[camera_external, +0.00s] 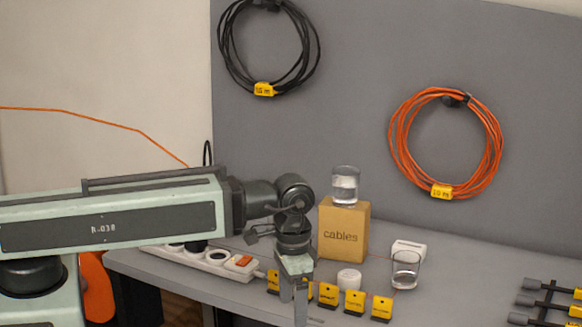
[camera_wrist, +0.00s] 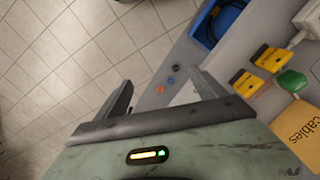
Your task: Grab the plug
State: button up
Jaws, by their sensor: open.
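My gripper (camera_external: 300,305) hangs at the front edge of the grey table, pointing down. In the wrist view its two fingers (camera_wrist: 165,92) are spread apart with nothing between them. A dark plug-like piece (camera_external: 195,246) sits on the white power strip (camera_external: 212,261), partly hidden behind my arm. Black connector-like pieces with yellow parts (camera_external: 535,283) lie on a dark rack at the far right. I cannot tell which of these is the plug. No plug is clear in the wrist view.
A cardboard box marked cables (camera_external: 343,240) carries a glass (camera_external: 345,184). Another glass (camera_external: 405,270) and several yellow tags (camera_external: 328,295) stand near the front edge. Orange (camera_external: 440,190) and black coils hang behind. A blue bin (camera_wrist: 208,35) and tiled floor show in the wrist view.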

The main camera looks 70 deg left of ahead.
jog(key=shift+c, duration=1.3)
